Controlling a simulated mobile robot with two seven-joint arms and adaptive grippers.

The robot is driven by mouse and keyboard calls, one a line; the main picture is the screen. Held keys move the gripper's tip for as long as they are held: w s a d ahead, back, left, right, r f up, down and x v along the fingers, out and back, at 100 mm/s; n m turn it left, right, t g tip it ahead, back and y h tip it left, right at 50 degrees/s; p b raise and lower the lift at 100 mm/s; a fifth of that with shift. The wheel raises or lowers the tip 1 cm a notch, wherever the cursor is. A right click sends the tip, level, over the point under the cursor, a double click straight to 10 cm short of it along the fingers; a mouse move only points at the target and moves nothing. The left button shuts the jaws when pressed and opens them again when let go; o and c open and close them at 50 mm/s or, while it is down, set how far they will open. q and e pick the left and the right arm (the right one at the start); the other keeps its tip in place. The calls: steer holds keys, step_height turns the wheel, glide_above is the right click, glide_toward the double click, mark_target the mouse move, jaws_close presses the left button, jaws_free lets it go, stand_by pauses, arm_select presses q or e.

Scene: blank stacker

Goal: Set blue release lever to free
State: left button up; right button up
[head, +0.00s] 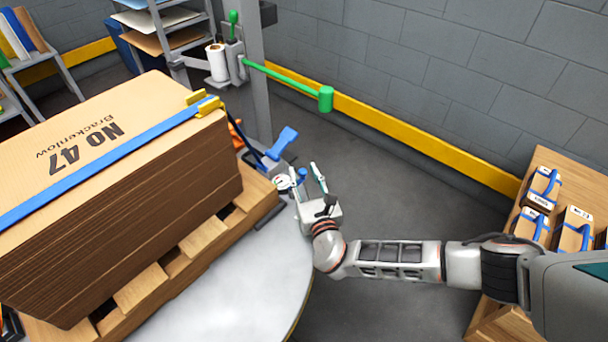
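The blue lever (283,142) stands up at a slant beside the pallet's right corner, its wide blue handle at the upper end. A white round gauge (282,182) and a small blue part (301,175) sit below it. My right gripper (306,178) comes in from the right, just below and to the right of the lever. Its two fingers are apart, with the small blue part showing between or behind them. They look clear of the lever's handle. Any marking for the free position cannot be read. My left gripper is not in view.
A strapped cardboard stack (120,190) on a wooden pallet (190,250) fills the left, over a round grey table (250,290). A green-handled bar (290,82) juts from a grey post above. A wooden bench (497,290) with strapped boxes stands right. Open floor lies between.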

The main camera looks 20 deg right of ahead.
jaws_close()
